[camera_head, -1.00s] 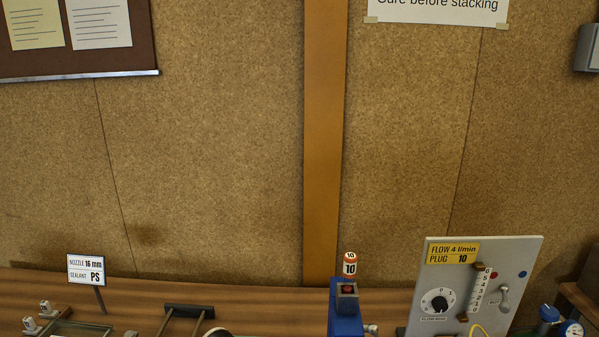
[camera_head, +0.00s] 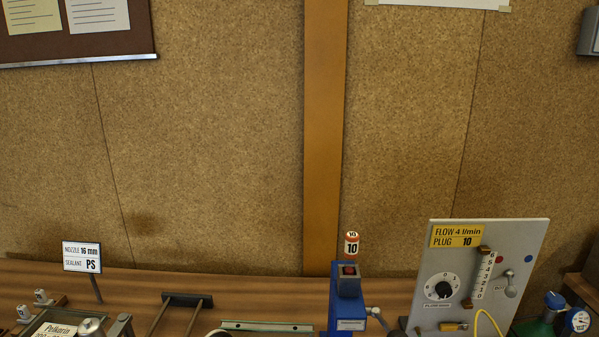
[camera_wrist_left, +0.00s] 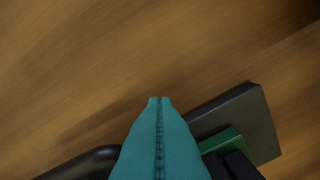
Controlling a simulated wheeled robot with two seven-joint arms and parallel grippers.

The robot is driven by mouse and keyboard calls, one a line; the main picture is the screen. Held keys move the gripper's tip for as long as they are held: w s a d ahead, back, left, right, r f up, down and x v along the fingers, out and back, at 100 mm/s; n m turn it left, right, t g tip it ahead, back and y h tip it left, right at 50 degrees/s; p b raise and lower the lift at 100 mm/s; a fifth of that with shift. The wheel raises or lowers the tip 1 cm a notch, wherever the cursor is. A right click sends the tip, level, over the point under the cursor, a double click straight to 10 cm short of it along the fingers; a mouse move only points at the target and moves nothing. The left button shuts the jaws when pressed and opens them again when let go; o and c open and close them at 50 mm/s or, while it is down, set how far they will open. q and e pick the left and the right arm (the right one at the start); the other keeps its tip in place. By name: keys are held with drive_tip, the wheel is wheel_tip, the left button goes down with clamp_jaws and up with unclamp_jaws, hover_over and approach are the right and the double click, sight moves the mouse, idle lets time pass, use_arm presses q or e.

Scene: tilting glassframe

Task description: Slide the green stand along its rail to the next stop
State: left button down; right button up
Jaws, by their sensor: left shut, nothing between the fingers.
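My left gripper (camera_wrist_left: 159,101) shows in the left wrist view as two teal fingers pressed together with a seam between them and nothing held. A green block (camera_wrist_left: 222,141) lies just right of the fingers, beside a dark grey block; I cannot tell if it is the green stand. In the head view a pale greenish rail-like strip (camera_head: 266,326) lies at the bottom edge, partly cut off. I cannot tell if it is the stand's rail. Neither gripper shows in the head view.
A blue post (camera_head: 346,302) carries an orange-and-white plug marked 10. A grey flow panel (camera_head: 478,275) stands at right, with a green bottle and gauge beyond it. A nozzle sign (camera_head: 82,257) and dark frame (camera_head: 187,300) are at left. A dark curved part (camera_wrist_left: 85,160) is left of the fingers.

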use_arm(q)
drive_tip(key=shift+s+d+b, duration=0.1)
drive_tip(key=shift+d+b, duration=0.6)
drive_tip(key=shift+d, duration=2.25)
drive_tip(key=shift+d+b, duration=0.85)
drive_tip(key=shift+d, duration=1.8)
drive_tip(key=shift+s+a, duration=0.1)
drive_tip(key=shift+a, duration=1)
drive_tip(key=shift+r+p, duration=2.3)
drive_tip(key=shift+r, duration=1.3)
drive_tip(key=shift+f, duration=0.15)
